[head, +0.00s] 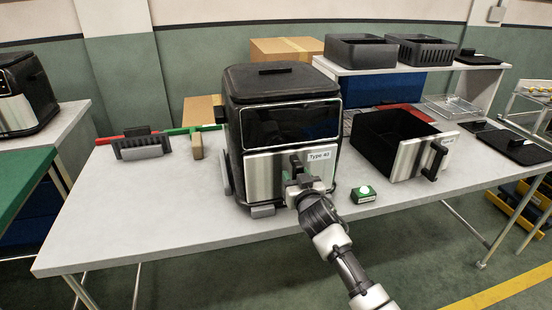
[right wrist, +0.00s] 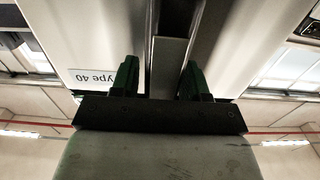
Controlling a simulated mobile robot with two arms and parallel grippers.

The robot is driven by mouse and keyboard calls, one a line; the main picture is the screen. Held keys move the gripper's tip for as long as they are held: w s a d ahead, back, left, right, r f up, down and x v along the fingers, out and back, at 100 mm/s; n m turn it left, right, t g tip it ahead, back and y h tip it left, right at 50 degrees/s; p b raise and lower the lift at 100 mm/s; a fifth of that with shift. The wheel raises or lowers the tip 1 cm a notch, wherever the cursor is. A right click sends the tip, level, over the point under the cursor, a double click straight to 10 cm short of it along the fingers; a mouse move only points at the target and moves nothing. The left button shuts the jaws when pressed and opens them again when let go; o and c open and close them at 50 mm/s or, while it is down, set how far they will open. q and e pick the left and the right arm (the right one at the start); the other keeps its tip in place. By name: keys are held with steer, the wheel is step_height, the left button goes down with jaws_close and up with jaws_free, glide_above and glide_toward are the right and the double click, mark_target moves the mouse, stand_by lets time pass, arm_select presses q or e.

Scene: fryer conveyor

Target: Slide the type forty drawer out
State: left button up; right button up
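The black air fryer (head: 281,85) stands on the grey table. Its drawer front (head: 262,172), silver and labelled "Type 40", sits flush in the body, so the drawer is in. My right gripper (head: 296,182) is at the drawer's dark vertical handle (head: 295,162). In the right wrist view its two green-black fingers (right wrist: 160,82) stand on either side of the handle (right wrist: 170,60), with the upside-down "Type 40" label (right wrist: 92,79) to the left. Whether both fingers press on the handle is unclear. My left gripper is not in view.
A pulled-out drawer (head: 409,160) with a black basin stands to the right. A grey-black rack piece (head: 140,147) lies on the left. The table front is otherwise mostly clear.

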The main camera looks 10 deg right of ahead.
steer(key=c, duration=0.7)
steer(key=shift+r, duration=0.15)
jaws_close()
steer(key=shift+s+p, duration=0.5)
steer(key=shift+s, duration=0.1)
steer(key=shift+s+d+p, duration=0.1)
steer(key=shift+s+p, duration=1.2)
steer(key=shift+s, duration=1.55)
